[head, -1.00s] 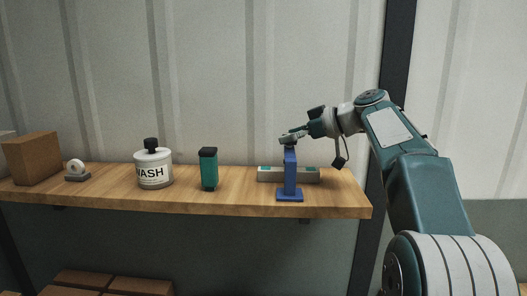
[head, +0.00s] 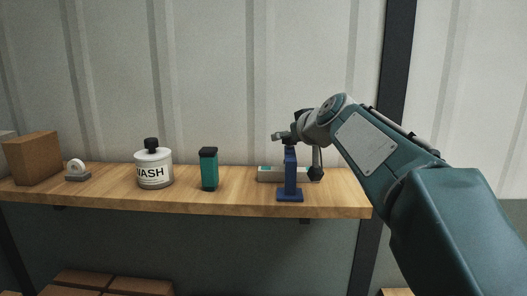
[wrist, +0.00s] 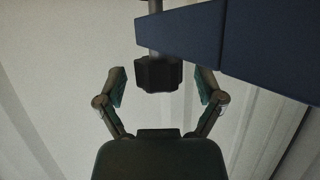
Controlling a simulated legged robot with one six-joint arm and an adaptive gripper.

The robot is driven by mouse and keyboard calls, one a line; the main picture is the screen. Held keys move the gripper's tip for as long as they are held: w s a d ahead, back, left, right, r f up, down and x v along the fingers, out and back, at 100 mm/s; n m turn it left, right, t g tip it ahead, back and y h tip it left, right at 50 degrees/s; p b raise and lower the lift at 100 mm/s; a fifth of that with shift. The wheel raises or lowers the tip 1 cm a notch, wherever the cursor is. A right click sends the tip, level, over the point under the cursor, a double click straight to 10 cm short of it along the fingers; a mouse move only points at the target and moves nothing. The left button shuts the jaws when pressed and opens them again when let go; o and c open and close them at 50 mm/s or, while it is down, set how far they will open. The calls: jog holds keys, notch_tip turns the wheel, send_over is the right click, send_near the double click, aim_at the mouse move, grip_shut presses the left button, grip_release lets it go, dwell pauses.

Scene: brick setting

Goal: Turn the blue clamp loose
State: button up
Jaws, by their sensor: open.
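The blue clamp (head: 290,176) stands upright on its flat foot near the right end of the wooden shelf. In the wrist view its blue body (wrist: 265,45) fills the upper right. A dark knob (wrist: 158,75) on a grey shaft hangs between my fingers, close to the blue body. My gripper (wrist: 161,87) is open, with one finger on each side of the knob and a visible gap to both. In the head view my gripper (head: 287,133) is at the clamp's top, where finger detail is too small to tell.
The wooden shelf (head: 110,198) also holds a grey-green block (head: 268,174) behind the clamp, a teal container (head: 209,171), a white wash jar (head: 154,170), a small white roll on a grey base (head: 77,172) and a brown box (head: 32,158). A dark post (head: 396,60) rises beyond the shelf's right end.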

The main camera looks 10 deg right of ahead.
jog(key=shift+a+m+h, duration=0.1)
jog(key=shift+m+h, duration=0.9)
jog(key=shift+h, duration=0.1)
jog(key=shift+m+h, duration=1.9)
jog(key=shift+h, duration=0.3)
jog(key=m+g+h, duration=0.1)
jog(key=m+h, duration=0.2)
jog(key=h, duration=0.1)
jog(key=shift+w+m+g, duration=0.1)
jog(key=shift+m+g, duration=0.3)
jog(key=shift+a+m+h, duration=0.1)
jog(key=shift+m+h, duration=0.2)
jog(key=shift+h, duration=0.1)
jog(key=v, duration=1)
jog(key=shift+s+a+f+t+h, duration=0.3)
jog(key=shift+f+t+h, duration=0.2)
jog(key=shift+f, duration=0.15)
jog(key=shift+s+a+f+t+h, duration=0.35)
jog(key=shift+f+t+h, duration=0.15)
jog(key=shift+f, duration=0.15)
jog(key=shift+s+a+f+t+h, duration=0.3)
jog(key=shift+f+t+h, duration=0.2)
jog(key=shift+f, duration=0.15)
